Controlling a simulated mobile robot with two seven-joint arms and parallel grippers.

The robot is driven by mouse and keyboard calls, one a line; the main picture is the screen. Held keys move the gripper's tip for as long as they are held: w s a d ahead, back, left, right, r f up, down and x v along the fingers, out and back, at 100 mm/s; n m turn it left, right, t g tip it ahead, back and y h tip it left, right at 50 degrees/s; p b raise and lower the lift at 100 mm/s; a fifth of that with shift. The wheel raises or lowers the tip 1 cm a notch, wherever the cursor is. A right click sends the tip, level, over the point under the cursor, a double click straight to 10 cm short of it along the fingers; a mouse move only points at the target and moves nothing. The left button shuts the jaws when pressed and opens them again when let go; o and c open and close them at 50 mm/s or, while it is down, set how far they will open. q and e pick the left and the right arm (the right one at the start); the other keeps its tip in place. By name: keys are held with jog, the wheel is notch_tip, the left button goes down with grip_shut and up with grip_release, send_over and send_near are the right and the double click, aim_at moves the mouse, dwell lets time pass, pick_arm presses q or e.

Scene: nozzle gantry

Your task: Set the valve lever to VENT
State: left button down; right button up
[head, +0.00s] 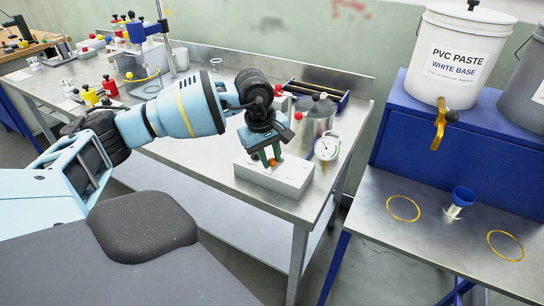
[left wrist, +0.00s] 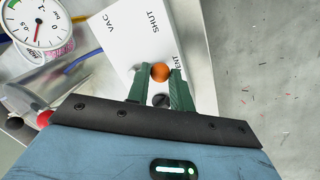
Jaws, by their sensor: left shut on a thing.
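The white valve box (head: 287,180) sits on the front right corner of the steel bench. In the left wrist view the box's top (left wrist: 125,35) reads VAC at left, SHUT at the top, and a label ending in ENT at right, partly hidden by a finger. My left gripper (head: 268,158) is over the box, its green fingers shut on the lever's orange knob (left wrist: 160,72). The knob is close to the ENT lettering. The rest of the lever is mostly hidden, so its exact angle is hard to tell. My right gripper is not in view.
A dial gauge (head: 327,147) and a metal canister (head: 316,118) stand just behind the box. A white PVC paste bucket (head: 455,60) with a brass tap stands on a blue stand at right.

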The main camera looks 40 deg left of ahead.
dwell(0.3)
pick_arm(q)
jog(key=c, duration=1.3)
grip_release()
jog(key=shift+o, duration=0.2)
jog(key=shift+r, duration=0.1)
notch_tip(320, 180, up, 7)
jog(key=s, duration=0.1)
jog(key=shift+s+a+r, duration=0.2)
jog(key=shift+s+a, duration=0.05)
jog(key=shift+a, duration=0.05)
